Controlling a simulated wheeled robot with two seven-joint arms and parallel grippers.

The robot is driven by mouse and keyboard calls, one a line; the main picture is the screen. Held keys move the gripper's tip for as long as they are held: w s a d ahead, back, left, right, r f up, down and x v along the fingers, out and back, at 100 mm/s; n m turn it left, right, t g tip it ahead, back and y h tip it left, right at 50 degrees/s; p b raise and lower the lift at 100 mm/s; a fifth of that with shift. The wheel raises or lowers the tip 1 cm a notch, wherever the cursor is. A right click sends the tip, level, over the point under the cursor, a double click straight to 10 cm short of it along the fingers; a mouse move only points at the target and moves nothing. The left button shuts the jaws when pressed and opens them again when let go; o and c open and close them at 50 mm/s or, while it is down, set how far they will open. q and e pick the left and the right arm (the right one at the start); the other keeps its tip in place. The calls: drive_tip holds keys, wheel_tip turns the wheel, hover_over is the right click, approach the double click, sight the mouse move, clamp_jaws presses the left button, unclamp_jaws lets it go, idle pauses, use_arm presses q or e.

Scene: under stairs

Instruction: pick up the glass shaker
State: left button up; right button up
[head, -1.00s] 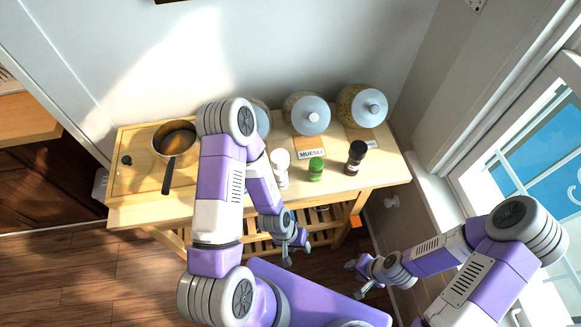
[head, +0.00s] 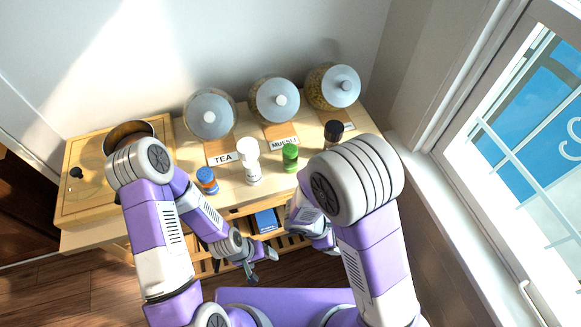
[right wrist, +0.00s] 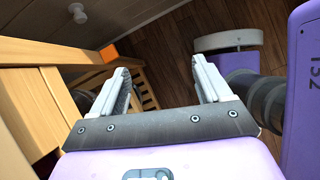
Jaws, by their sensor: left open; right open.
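Several small shakers stand upright along the front part of the wooden table (head: 80,208) in the head view. One has a white cap and clear, pale body (head: 252,174); others have a blue cap (head: 207,180), a green cap (head: 290,157) and a black cap (head: 333,132). The white-capped one looks most like glass, but I cannot be sure. My left gripper (head: 262,266) is open and empty, in front of and below the tabletop. My right gripper (right wrist: 160,68) is open and empty in the right wrist view, beside the table's wooden frame; my right arm partly hides it in the head view.
Large lidded jars (head: 274,100) stand behind the shakers, with TEA and MUESLI labels before two of them. A pot (head: 128,134) sits on the left, partly behind my left arm. A blue item (head: 265,221) lies on the slatted lower shelf. A window (head: 545,140) is at right.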

sight(288, 163)
drive_tip(key=w+a+r+n+t+h+b, duration=0.1)
drive_tip(key=w+a+r+n+t+b, duration=0.3)
drive_tip(key=r+t, duration=0.35)
drive_tip(key=w+a+r+n+t+h+b, duration=0.1)
drive_tip(key=w+a+r+n+t+h, duration=0.1)
drive_tip(key=w+a+r+n+t, duration=0.5)
drive_tip(key=a+n+t+y+b, duration=0.1)
drive_tip(key=y, duration=0.1)
drive_tip(key=a+f+n+t+y+b, duration=0.1)
drive_tip(key=n+y, duration=0.1)
drive_tip(key=shift+w+a+f, duration=0.1)
drive_tip(key=shift+a, duration=0.3)
drive_tip(key=shift+w+a+f+n+y+b, duration=0.2)
drive_tip(key=shift+a+n+y+b, duration=0.1)
drive_tip(key=shift+n, duration=0.1)
drive_tip(key=shift+w+f, duration=0.1)
drive_tip(key=shift+w, duration=0.2)
drive_tip(key=b+x, duration=0.2)
drive_tip(key=x, duration=0.4)
drive_tip(key=shift+w+d, duration=0.15)
drive_tip(key=shift+w, duration=0.15)
drive_tip(key=shift+r, duration=0.25)
drive_tip(key=c, duration=1.1)
wheel_tip(288, 163, up, 18)
drive_tip(key=p, duration=0.7)
